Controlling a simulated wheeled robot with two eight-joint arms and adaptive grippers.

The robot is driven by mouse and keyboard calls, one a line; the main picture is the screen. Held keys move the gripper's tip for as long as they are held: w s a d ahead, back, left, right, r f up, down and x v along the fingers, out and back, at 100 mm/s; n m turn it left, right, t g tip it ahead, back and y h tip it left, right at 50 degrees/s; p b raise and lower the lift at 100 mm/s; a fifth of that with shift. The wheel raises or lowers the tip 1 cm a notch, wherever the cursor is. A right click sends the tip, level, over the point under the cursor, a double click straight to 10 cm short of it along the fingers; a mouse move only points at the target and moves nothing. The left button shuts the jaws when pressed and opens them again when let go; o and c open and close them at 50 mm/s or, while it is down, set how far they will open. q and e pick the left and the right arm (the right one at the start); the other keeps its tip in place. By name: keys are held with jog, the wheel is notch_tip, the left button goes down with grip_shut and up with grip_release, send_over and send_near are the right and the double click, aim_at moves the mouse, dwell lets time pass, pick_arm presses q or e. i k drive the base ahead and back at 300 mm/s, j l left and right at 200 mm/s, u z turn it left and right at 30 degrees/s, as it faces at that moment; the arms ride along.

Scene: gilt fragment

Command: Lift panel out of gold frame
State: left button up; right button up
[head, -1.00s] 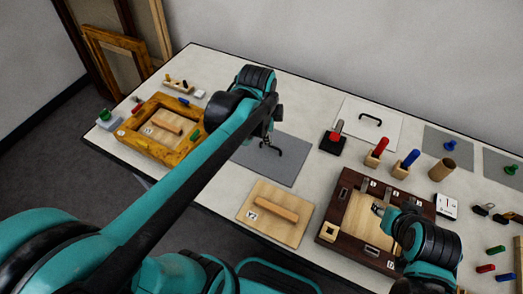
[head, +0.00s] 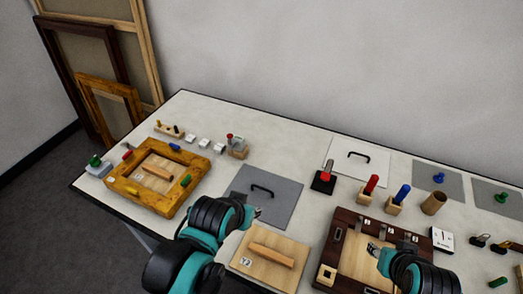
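The gold frame (head: 128,188) lies flat at the left of the table. A light wooden panel (head: 146,180) with a bar handle (head: 157,170) sits inside it. Small red, blue (head: 174,147) and green (head: 186,181) pieces stand around the frame's rim. My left gripper (head: 258,212) is well right of the frame, between the grey panel and a loose wooden panel; its fingers are too small to read. My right gripper (head: 371,249) is over the dark frame (head: 333,240) at the right; whether it is open is unclear.
The loose wooden panel (head: 290,247) with a bar handle lies at the front edge. A grey panel (head: 280,206) with a black handle lies behind it. Small white blocks (head: 205,142) and a red-topped item (head: 236,150) stand behind the gold frame. Coloured-handled tools (head: 370,188) stand at right.

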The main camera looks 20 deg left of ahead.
aim_at(158, 174)
jog(key=j+u, duration=0.3)
jog(key=u, duration=0.15)
jog(key=j+u, duration=0.3)
jog(key=u, duration=0.15)
jog(key=i+j+u, duration=0.1)
jog(key=j+u, duration=0.2)
jog(key=u, duration=0.15)
jog(key=i+j+z, duration=0.55)
jog(key=j+z, duration=0.15)
jog(key=j, duration=0.15)
jog(key=i+j+z, duration=0.2)
jog(key=j, duration=0.15)
